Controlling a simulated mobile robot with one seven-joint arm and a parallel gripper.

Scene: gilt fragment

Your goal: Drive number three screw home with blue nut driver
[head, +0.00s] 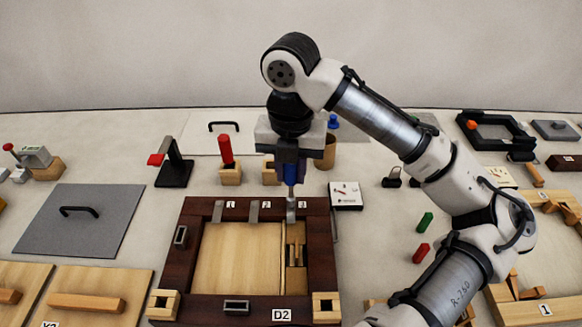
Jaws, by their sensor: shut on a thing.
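My gripper (290,154) points straight down over the top edge of the dark wooden frame (190,222), shut on the blue nut driver (291,173). The driver stands upright, its blue handle partly hidden by the jaws. Its thin shaft reaches down to the grey metal clip (291,212) beside label 3 (303,204). The screw there is hidden or too small to tell, and I cannot tell whether the tip touches it. Similar clips stand at label 1 (217,211) and label 2 (254,212).
A red-handled tool (225,150) stands in a wooden block (230,175); another block (270,173) is beside it. A black stand (174,168) is further left. A white card box (346,195) lies right of the frame. My arm spans the right side above loose green and red pieces.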

